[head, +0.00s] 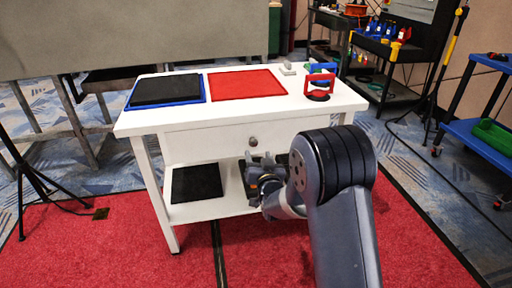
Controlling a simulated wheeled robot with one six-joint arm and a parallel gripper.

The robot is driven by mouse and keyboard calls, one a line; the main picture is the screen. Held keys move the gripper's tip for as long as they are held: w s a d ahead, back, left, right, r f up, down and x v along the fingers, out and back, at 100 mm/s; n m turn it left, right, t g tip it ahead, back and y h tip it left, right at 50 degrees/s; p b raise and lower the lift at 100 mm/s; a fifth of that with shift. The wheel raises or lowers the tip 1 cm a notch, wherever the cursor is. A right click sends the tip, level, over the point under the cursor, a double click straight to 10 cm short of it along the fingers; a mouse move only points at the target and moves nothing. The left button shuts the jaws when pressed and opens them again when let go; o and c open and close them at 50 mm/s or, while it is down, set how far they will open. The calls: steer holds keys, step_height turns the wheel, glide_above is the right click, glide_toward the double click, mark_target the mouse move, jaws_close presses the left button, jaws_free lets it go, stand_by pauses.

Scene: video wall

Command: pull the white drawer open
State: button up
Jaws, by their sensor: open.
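The white drawer (215,143) is in the front of a white table (153,117) in the head view. Its front looks flush with the table, so it appears closed. A small round metallic knob (252,141) sits on the drawer front, right of its middle. My gripper (262,160) is open, just below the knob in the picture, at the end of my dark arm. I see no contact with the knob, but the depth gap is hard to tell. My arm hides the right part of the drawer front.
On the tabletop are a blue tray with a black panel (166,90), a red mat (246,83) and a red-handled object (319,88). A black panel (196,183) lies on the lower shelf. A tripod stands left; a blue cart (487,133) stands right. Red carpet in front is clear.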

mark_target(254, 144)
steer(key=b+x, duration=0.1)
steer(key=x, duration=0.6)
steer(key=shift+c, duration=0.3)
steer(key=shift+f, duration=0.1)
jaws_close()
